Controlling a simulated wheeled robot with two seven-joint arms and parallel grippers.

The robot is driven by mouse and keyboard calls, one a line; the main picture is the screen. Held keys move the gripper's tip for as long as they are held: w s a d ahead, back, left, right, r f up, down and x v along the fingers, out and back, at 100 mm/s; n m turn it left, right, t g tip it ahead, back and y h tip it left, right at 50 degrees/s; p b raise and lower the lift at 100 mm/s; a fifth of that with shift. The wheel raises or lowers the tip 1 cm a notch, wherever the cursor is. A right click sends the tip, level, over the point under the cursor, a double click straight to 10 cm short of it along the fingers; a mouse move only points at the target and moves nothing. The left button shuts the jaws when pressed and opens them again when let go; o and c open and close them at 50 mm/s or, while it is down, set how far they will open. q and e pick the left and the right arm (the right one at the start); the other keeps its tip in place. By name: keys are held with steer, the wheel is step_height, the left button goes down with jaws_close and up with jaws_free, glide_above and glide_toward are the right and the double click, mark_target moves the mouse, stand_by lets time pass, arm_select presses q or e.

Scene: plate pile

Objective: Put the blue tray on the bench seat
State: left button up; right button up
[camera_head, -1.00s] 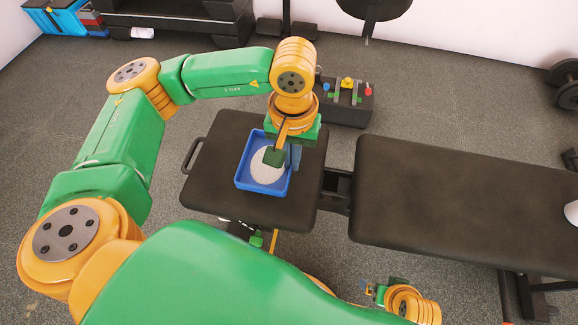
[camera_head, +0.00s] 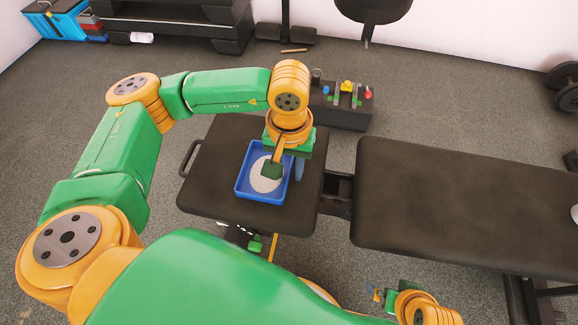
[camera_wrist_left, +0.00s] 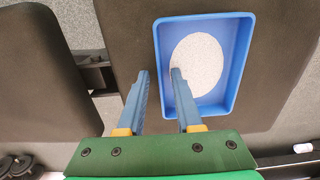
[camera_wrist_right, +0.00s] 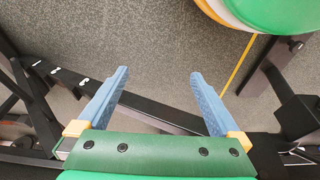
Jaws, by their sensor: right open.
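The blue tray (camera_head: 243,186) rests on the smaller black pad of the bench, the bench seat (camera_head: 212,165). A white oval item (camera_head: 263,179) lies inside the tray. My left gripper (camera_head: 284,172) is at the tray's right side in the head view. In the left wrist view, its open fingers (camera_wrist_left: 159,75) stand on either side of one tray wall, one inside and one outside. The tray also shows there (camera_wrist_left: 242,60). My right gripper (camera_wrist_right: 158,78) is open and empty, low in front of the bench.
The longer bench pad (camera_head: 450,200) lies to the right, with a gap between the pads. A black box with coloured knobs (camera_head: 340,110) stands on the floor behind the seat. Dark bench frame bars surround my right gripper.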

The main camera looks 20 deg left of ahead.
arm_select(q)
steer(key=shift+r+p, duration=0.25)
steer(key=shift+p, duration=0.05)
step_height(320, 180, up, 12)
steer(key=p, duration=0.3)
arm_select(e)
step_height(320, 180, down, 8)
steer(key=s, duration=0.2)
steer(key=shift+s+d+f+g, duration=0.15)
steer(key=shift+d+f+g, duration=0.1)
steer(key=shift+d+g, duration=0.1)
arm_select(q)
steer(key=shift+f, duration=0.15)
arm_select(e)
steer(key=shift+s, duration=0.1)
